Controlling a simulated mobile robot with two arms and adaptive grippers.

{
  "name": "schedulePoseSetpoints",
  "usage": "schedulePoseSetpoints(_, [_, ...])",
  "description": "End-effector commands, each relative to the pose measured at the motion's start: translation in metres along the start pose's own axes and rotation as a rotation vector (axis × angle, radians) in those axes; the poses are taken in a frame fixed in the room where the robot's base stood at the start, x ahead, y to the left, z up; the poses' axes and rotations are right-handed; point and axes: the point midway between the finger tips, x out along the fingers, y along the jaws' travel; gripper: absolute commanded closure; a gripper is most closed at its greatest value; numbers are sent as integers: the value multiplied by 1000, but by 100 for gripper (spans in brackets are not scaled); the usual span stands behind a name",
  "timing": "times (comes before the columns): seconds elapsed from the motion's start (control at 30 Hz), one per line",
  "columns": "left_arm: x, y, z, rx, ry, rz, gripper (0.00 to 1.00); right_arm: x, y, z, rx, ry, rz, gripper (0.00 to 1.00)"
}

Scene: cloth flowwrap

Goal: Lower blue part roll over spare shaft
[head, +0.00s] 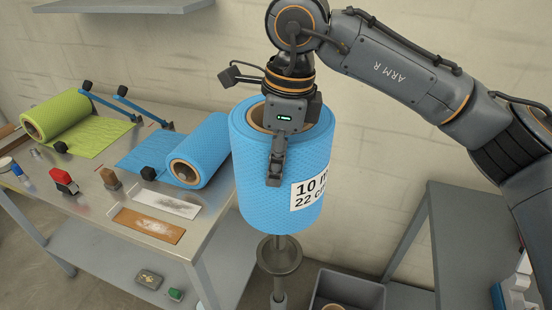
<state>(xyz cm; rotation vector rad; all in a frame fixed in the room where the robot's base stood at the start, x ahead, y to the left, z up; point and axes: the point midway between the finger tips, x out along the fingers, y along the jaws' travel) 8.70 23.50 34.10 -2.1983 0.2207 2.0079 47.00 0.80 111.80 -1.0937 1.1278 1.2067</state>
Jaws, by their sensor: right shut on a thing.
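The blue part roll (250,190) hangs upright at the centre of the head view, with a white label (309,190) on its side and a tan core (260,114) at its top. My right gripper (274,165) is shut on the roll's wall from above. One finger lies against the outside; the other is hidden, apparently inside the core. The spare shaft (278,287) stands below with a round grey plate (279,257), a gap under the roll. The shaft's upper end is hidden by the roll, so how far it reaches inside cannot be told. My left gripper is out of view.
The metal table (205,228) at left holds a green roll (58,114), another blue roll (200,150), a red-topped tool (63,181) and flat boards. A grey bin (346,289) stands right of the shaft's foot. A grey bench (463,215) is at right.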

Motion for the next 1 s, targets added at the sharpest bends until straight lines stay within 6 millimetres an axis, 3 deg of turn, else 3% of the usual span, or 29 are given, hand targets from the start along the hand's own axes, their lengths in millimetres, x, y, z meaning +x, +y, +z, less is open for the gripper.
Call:
schedulePoseSetpoints(0.27, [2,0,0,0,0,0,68,0,0,0,0,-3,-3,100])
schedulePoseSetpoints(1.0, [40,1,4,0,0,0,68,46,0,-5,0,-3,-4,100])
